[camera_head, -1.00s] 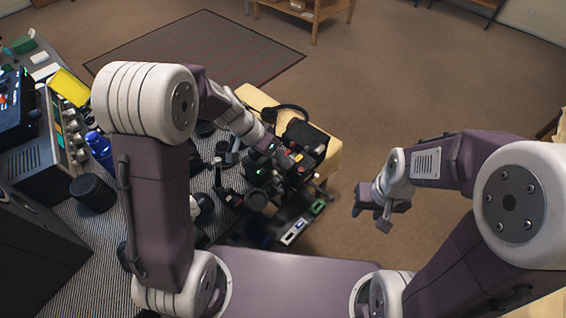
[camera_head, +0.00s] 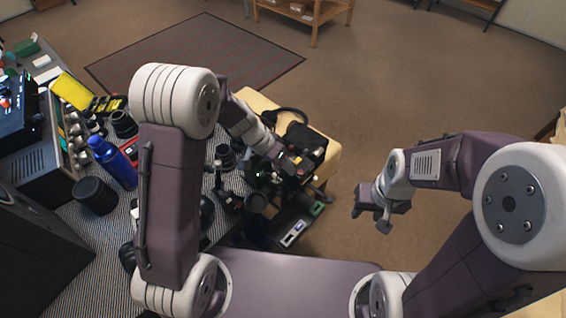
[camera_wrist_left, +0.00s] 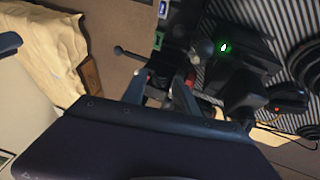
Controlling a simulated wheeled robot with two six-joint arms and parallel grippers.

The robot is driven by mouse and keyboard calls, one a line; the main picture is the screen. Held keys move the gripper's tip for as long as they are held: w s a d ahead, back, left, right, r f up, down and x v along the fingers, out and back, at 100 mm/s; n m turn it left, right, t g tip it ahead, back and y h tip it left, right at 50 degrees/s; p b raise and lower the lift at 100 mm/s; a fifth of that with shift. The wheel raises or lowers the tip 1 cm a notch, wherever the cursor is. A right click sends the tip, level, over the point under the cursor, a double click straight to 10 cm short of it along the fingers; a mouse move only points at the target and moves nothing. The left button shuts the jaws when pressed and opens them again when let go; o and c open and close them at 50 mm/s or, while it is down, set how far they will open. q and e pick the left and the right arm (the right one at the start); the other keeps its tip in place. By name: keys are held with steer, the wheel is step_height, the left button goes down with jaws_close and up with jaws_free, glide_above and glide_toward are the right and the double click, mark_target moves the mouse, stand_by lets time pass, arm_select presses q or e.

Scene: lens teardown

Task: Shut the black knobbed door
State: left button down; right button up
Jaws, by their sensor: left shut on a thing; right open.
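I cannot clearly make out the black knobbed door among the dark parts around my left gripper (camera_head: 290,168). This gripper is at the right edge of the striped worktop, in front of the yellow cloth. In the left wrist view its fingers (camera_wrist_left: 160,92) are close together on a small dark part, mostly hidden by the gripper body. A thin dark rod with a ball end (camera_wrist_left: 118,50) sticks out beside the fingers, and a rounded dark knob (camera_wrist_left: 201,50) shows just beyond them. My right gripper (camera_head: 374,214) is open and empty above the bare floor.
The striped worktop (camera_head: 112,225) holds a blue bottle (camera_head: 112,160), a black cylinder (camera_head: 94,195) and several dark lens parts. A low shelf or drawer with a white-and-blue block (camera_head: 293,233) is below my left gripper. A black bag (camera_head: 305,140) lies on the yellow cloth (camera_head: 255,101). Floor at right is clear.

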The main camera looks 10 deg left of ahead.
arm_select(q)
steer(key=r+g+y+p, duration=0.1)
steer(key=p, duration=0.4)
steer(key=w+d+g+y+p, duration=0.1)
steer(key=p, duration=0.4)
steer(key=shift+w+r+g+p, duration=0.25)
steer(key=shift+r+g+p, duration=0.05)
steer(key=shift+r+p, duration=0.1)
steer(key=shift+w+d+f+g, duration=0.2)
steer(key=shift+g, duration=0.1)
steer(key=shift+w+f+y, duration=0.1)
steer(key=shift+f+y, duration=0.05)
steer(key=shift+y, duration=0.25)
steer(key=shift+w+d+f+n+g+y+b, duration=0.1)
steer(key=shift+w+d+n+g+y+b, duration=0.15)
steer(key=shift+g, duration=0.35)
steer(key=shift+w+d+g+y+b, duration=0.1)
steer(key=shift+g+y+b, duration=0.2)
steer(key=shift+b, duration=0.2)
steer(key=shift+r, duration=0.2)
steer(key=c, duration=1.2)
jaws_free()
steer(key=shift+c, duration=0.2)
